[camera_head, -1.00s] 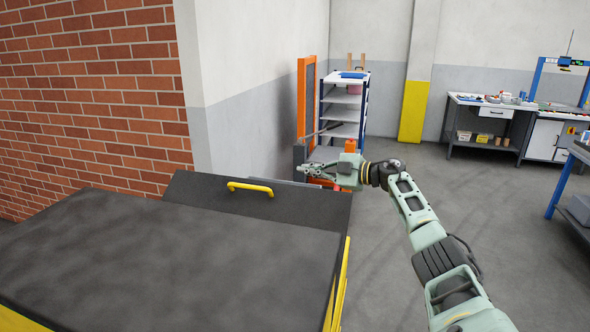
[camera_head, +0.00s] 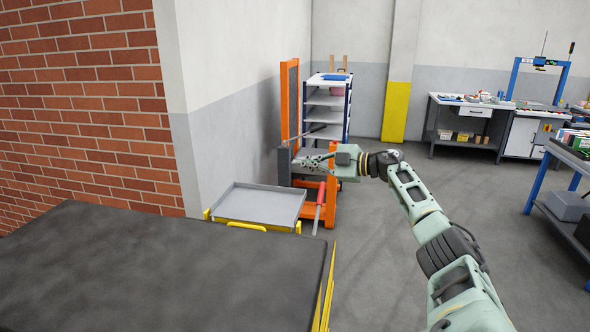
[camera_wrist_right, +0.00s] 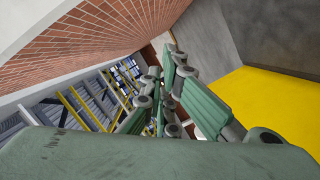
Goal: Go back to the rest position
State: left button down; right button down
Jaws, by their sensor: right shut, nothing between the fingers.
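My right arm enters the head view from the bottom right. It reaches up and across to the left, and its gripper (camera_head: 305,161) points left in mid-air. The gripper is shut and empty, and appears in front of an orange-framed stand. In the right wrist view its fingers (camera_wrist_right: 163,75) are close together with nothing visible between them. My left arm and gripper are not in view.
A large dark-topped unit (camera_head: 150,265) with yellow edges fills the lower left. A grey tray (camera_head: 260,205) lies behind its yellow handle (camera_head: 246,226). An orange-framed stand (camera_head: 290,105), shelf rack (camera_head: 326,115) and workbench (camera_head: 470,115) stand beyond. Open floor lies right of centre.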

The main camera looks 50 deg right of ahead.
jog(key=d+b+v, duration=0.1)
jog(key=b+v, duration=0.1)
jog(key=v, duration=0.4)
jog(key=shift+w+r, duration=0.15)
jog(key=shift+r, duration=0.25)
